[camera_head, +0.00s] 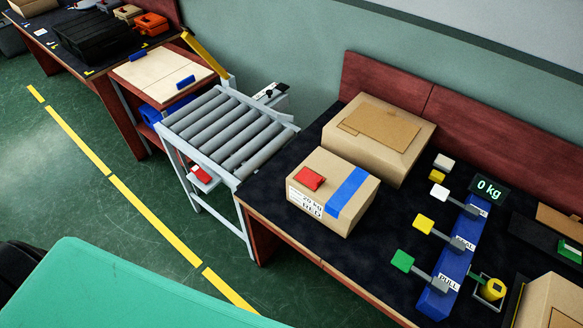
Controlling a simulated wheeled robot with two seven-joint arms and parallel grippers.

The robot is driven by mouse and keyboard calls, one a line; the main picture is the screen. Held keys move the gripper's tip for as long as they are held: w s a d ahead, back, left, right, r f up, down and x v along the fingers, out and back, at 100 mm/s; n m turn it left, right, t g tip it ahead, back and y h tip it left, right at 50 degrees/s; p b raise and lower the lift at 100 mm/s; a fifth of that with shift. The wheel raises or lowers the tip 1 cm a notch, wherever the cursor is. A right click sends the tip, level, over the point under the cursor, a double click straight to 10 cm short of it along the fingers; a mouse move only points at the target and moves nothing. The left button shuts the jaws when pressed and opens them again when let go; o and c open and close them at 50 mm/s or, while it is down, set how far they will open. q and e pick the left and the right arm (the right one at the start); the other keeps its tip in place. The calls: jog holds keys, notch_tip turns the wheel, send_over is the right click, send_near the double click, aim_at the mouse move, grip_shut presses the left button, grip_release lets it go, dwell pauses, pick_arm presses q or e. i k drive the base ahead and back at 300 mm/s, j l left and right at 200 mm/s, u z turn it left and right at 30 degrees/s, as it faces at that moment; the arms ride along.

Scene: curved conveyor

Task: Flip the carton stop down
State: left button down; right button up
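The grey roller conveyor (226,127) stands between two dark-topped benches. A yellow bar (204,54) slants up to the left from the conveyor's far corner; it may be the carton stop, but I cannot tell for sure. A red piece (201,174) sits on a bracket at the conveyor's near side. A black and white fitting (270,92) is on its far right side. No carton is on the rollers. Neither of my grippers shows in the view.
A taped carton (333,190) with a red piece on top and a larger carton (380,139) stand on the right bench. Blue pull-lever unit (454,262) and a "0 kg" display (489,189) are at right. Yellow-lined green floor (90,200) lies open in front.

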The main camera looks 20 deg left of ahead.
aim_at(187, 35)
jog(key=i+j, duration=0.15)
jog(key=j, duration=0.15)
jog(key=i+j, duration=0.15)
jog(key=j, duration=0.15)
jog(key=i+j+z, duration=0.1)
jog(key=j, duration=0.25)
jog(key=i+j, duration=0.2)
jog(key=j+z, duration=0.05)
jog(key=j, duration=0.05)
